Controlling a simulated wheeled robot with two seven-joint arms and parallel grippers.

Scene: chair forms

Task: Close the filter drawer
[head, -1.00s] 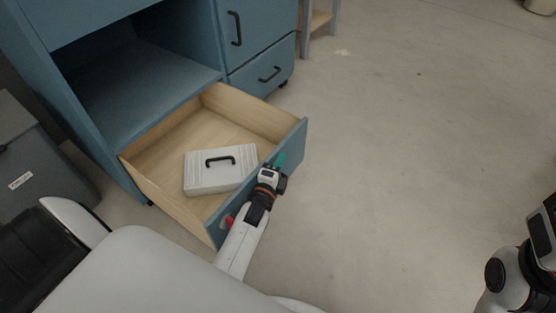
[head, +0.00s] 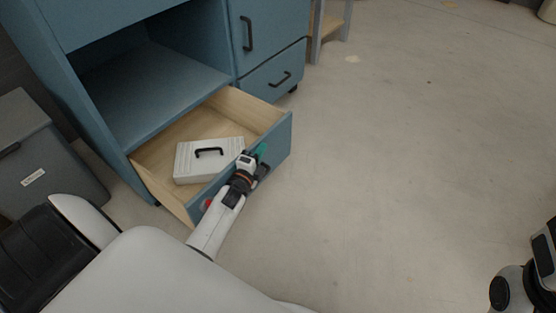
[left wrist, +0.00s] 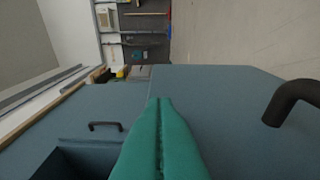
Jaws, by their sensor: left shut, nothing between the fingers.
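The filter drawer is a pale wooden drawer with a blue front (head: 279,137), partly pulled out of the blue cabinet (head: 100,75) in the head view. A white case with a black handle (head: 195,167) lies inside it. My left gripper (head: 261,151) is at the drawer front, with its arm crossing the front panel. Its green fingers are shut and empty. In the left wrist view the shut fingers (left wrist: 160,103) lie over a blue panel (left wrist: 215,95), with a black handle (left wrist: 292,101) at right; contact is unclear.
A closed door and a smaller closed drawer (head: 273,77) are to the right on the cabinet. A grey box (head: 40,165) stands at the left. The floor (head: 400,170) to the right is clear.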

